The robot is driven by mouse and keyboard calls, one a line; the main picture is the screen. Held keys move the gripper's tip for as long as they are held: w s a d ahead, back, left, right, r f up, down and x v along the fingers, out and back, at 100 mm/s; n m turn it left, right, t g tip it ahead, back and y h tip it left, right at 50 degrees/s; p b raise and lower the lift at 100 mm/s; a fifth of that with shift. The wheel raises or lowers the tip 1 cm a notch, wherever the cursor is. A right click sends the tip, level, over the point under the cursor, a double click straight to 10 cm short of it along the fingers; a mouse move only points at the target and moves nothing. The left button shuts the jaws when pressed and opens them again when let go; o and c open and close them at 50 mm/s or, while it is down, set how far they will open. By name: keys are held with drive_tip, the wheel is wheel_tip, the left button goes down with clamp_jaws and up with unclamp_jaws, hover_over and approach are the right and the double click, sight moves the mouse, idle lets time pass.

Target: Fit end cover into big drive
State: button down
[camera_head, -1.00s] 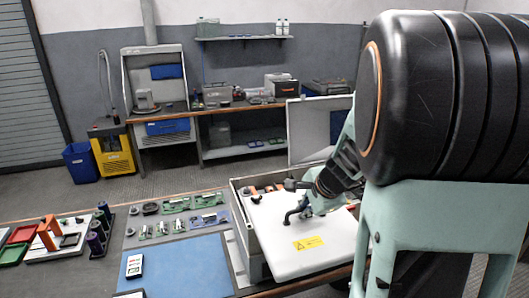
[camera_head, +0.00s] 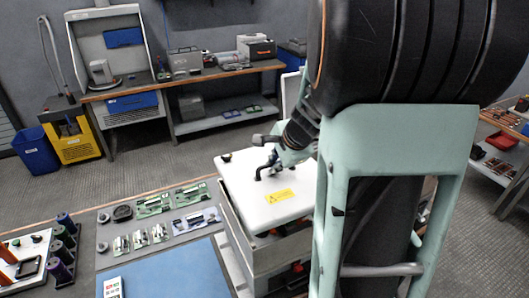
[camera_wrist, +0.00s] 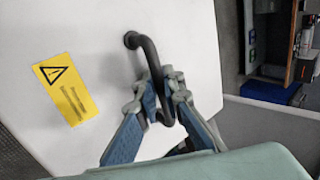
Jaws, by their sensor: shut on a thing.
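The end cover (camera_head: 239,184) is a white panel with a black bent handle and a yellow warning label. My gripper (camera_head: 268,166) is shut on this handle; the wrist view shows the fingers (camera_wrist: 165,100) closed around its bar, with the cover (camera_wrist: 215,50) close below. The big drive (camera_head: 238,238) is a grey open-topped box in the head view. The cover is over its far part, and the near part of the inside shows past the cover's near edge. I cannot tell whether the cover touches the rim. My arm hides the right side.
Left of the drive, a grey mat with several green circuit boards (camera_head: 152,205) and a blue mat (camera_head: 175,270) lie on the bench. Dark cylinders in a rack (camera_head: 62,250) stand at far left. A workbench (camera_head: 190,78) stands behind across open floor.

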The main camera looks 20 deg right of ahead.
sight(275, 175)
drive_tip(key=shift+w, duration=0.4)
drive_tip(key=shift+s+f+b, duration=0.15)
drive_tip(key=shift+f+b, duration=0.3)
drive_tip(key=shift+b, duration=0.05)
drive_tip(key=shift+f+b, duration=1.95)
drive_tip(key=shift+f, duration=0.2)
drive_tip(key=shift+f+b, duration=0.75)
drive_tip(key=c, duration=2.1)
unclamp_jaws()
drive_tip(key=shift+o, duration=0.6)
drive_tip(key=shift+s, duration=0.1)
